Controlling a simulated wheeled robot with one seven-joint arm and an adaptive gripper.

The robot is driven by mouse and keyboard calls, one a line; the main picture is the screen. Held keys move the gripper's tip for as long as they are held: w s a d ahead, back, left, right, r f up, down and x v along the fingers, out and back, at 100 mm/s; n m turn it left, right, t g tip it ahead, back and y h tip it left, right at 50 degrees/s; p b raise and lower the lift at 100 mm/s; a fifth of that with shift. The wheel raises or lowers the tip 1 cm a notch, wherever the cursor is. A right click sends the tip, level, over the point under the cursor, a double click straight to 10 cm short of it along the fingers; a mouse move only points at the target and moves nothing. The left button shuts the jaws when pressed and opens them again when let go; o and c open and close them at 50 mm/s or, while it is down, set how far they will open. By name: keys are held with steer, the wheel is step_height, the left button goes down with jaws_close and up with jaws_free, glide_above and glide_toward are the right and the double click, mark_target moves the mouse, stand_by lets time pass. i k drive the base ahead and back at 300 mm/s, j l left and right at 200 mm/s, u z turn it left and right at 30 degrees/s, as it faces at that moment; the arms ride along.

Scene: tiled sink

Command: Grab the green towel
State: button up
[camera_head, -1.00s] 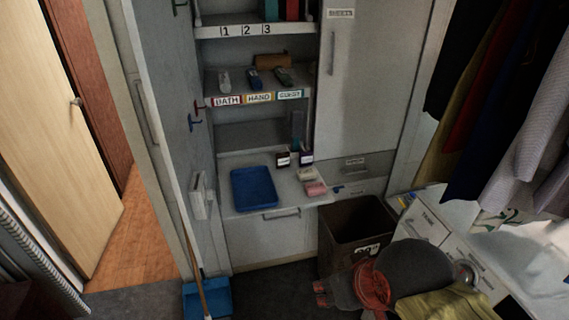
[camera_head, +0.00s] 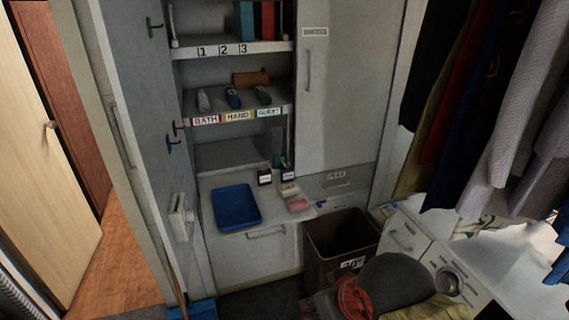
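A yellow-green cloth (camera_head: 432,308) is cut off at the bottom right edge.
A bin (camera_head: 330,241) stands before the cabinet. A grey rounded object (camera_head: 397,281) with a red part fills the bottom right; clothes (camera_head: 530,110) hang at right.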

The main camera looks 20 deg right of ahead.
mark_target(261, 94)
steer(key=i+l+u, duration=0.1)
steer(key=i, duration=0.35)
steer(key=i+l+u, duration=0.15)
steer(key=i, duration=0.3)
steer(key=i+l+u, duration=0.1)
steer(key=i, duration=0.3)
steer(key=i+l+u, duration=0.15)
steer(key=i, duration=0.3)
steer(key=l, duration=0.05)
